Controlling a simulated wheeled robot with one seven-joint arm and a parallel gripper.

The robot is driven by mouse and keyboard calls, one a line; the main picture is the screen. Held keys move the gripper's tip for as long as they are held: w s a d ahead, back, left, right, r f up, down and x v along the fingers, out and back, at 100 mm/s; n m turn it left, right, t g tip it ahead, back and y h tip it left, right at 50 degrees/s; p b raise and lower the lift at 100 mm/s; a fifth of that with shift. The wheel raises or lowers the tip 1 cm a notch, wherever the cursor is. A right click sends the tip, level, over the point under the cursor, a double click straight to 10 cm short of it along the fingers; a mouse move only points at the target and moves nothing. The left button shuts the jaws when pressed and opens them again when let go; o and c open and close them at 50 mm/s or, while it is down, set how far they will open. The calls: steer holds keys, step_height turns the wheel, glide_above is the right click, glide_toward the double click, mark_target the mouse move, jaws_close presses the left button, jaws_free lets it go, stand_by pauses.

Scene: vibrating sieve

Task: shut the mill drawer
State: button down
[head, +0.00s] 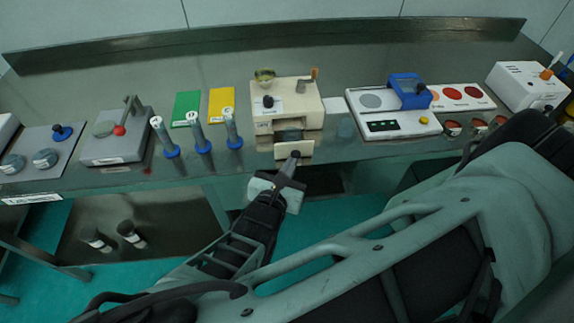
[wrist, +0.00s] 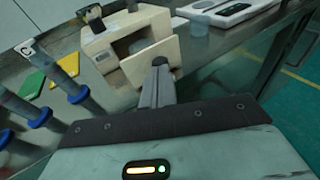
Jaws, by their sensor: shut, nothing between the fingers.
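The mill (head: 287,100) is a beige box with a brass cup, a dark knob and a crank on top, standing near the front edge of the bench. Its drawer (head: 283,152) is pulled out toward me, with a gap showing behind its pale front panel. The mill (wrist: 108,47) and the drawer front (wrist: 138,66) also show in the wrist view. My gripper (head: 294,158) is shut and empty, its fingertips (wrist: 160,66) at the outer face of the drawer front. They hide part of that face, and I cannot tell whether they touch it.
Several blue-based cylinders (head: 202,145) stand left of the mill, with green (head: 186,108) and yellow (head: 221,103) cards behind them. A white scale (head: 390,125) with a blue block is to the right. The bench's front edge lies just under the drawer.

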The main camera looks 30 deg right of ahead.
steer(key=shift+w+d, duration=0.1)
steer(key=shift+d, duration=0.05)
steer(key=w+d, duration=0.1)
steer(key=w, duration=0.2)
steer(key=w+d, duration=0.1)
steer(key=w, duration=0.4)
steer(key=shift+w+d, duration=0.35)
steer(key=shift+d, duration=0.05)
steer(key=shift+w+r, duration=0.1)
steer(key=shift+w, duration=0.05)
steer(key=shift+d, duration=0.1)
